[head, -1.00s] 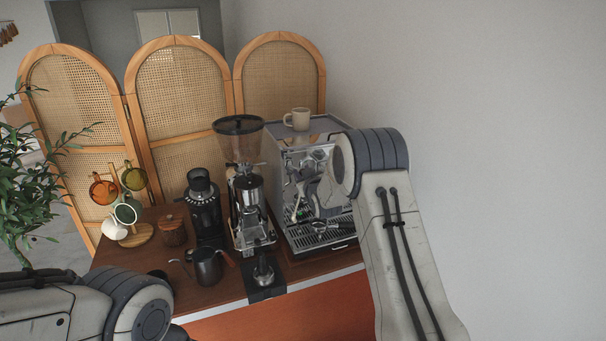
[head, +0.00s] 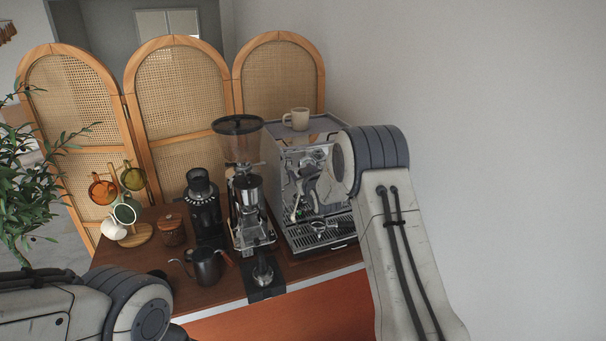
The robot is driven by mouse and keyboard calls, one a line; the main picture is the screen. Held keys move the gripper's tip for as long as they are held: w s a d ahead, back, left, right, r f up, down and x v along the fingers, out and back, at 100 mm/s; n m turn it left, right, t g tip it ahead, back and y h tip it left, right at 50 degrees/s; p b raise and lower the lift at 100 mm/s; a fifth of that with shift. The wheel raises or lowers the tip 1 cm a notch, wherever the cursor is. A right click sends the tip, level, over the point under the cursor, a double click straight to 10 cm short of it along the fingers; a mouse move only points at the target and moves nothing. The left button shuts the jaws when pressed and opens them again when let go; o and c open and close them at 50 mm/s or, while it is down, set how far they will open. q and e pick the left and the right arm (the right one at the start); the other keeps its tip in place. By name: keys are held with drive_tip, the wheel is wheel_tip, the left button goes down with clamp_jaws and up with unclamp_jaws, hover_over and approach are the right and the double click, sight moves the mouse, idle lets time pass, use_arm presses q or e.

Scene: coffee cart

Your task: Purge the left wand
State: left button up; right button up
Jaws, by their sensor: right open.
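The espresso machine (head: 291,157) stands at the right end of the wooden cart top, its front partly covered by my right arm. The left wand (head: 297,203) is a thin metal tube hanging at the left of the machine's front. My right gripper (head: 317,196) is small in the picture, in front of the machine and just right of the wand. It is open and appears apart from the wand. Its fingertips are hard to make out against the metal. My left arm enters at the lower left, and its gripper is out of view.
The drip tray (head: 322,234) lies below the wand. A grinder (head: 247,190) stands close on the machine's left. A cream mug (head: 297,118) sits on the machine. A dark pitcher (head: 207,267), a tamper-like tool (head: 263,272) and a mug tree (head: 137,235) stand farther left.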

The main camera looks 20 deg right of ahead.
drive_tip(key=b+v, duration=0.5)
drive_tip(key=v, duration=0.5)
drive_tip(key=shift+s, duration=0.25)
idle(1.2)
